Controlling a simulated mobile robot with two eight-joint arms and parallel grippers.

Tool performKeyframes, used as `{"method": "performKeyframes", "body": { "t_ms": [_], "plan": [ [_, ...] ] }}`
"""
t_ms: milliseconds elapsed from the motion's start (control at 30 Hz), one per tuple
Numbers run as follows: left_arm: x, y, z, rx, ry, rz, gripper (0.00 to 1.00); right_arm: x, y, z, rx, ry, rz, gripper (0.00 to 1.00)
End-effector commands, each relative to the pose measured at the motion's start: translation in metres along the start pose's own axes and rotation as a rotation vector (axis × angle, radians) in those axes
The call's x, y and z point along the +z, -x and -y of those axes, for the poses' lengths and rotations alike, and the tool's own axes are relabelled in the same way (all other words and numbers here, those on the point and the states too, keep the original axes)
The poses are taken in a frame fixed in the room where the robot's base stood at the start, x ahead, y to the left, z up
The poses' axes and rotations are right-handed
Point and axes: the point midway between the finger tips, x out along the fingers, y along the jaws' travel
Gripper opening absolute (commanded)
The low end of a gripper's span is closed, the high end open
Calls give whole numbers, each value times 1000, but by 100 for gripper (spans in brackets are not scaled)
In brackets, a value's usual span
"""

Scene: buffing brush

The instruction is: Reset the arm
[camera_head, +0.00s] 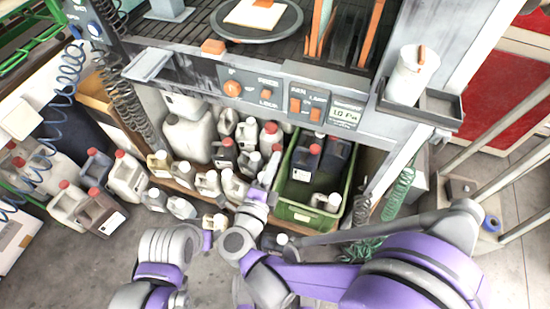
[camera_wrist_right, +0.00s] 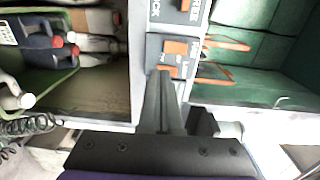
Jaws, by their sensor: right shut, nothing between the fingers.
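My right gripper (camera_head: 270,172) points up toward the front panel of the machine, with my purple and grey right arm folded below it. In the right wrist view its two fingers (camera_wrist_right: 164,95) lie together, shut and empty. Their tips appear in front of the orange switches (camera_wrist_right: 174,58) on the panel; I cannot tell whether they touch. My left arm shows at the bottom left of the head view, and its gripper cannot be made out.
The machine's panel (camera_head: 262,92) has orange buttons and switches. Below it stand many jugs (camera_head: 200,135) and a green crate (camera_head: 300,213) holding dark bottles. A white cup (camera_head: 412,75) stands at the right. Coiled hoses hang on both sides. Some floor (camera_head: 75,270) is clear at lower left.

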Motion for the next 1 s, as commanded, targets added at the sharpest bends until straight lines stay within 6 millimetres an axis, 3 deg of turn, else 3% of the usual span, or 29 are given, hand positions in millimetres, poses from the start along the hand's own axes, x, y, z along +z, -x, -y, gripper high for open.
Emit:
{"method": "performKeyframes", "body": {
  "t_ms": [367, 600, 700, 867, 1000],
  "plan": [
    [0, 0, 0, 0, 0, 0, 57, 0, -5, 7, -17, 16, 23, 0],
    [0, 0, 0, 0, 0, 0, 57, 9, -34, 67, -164, 272, 298, 0],
    [0, 0, 0, 0, 0, 0, 57, 9, -34, 76, -193, 470, 456, 0],
    [0, 0, 0, 0, 0, 0, 57, -14, -21, 51, -125, 825, 688, 0],
    [0, 0, 0, 0, 0, 0, 57, -66, 3, 3, 56, 1132, 862, 0]
  ]
}}
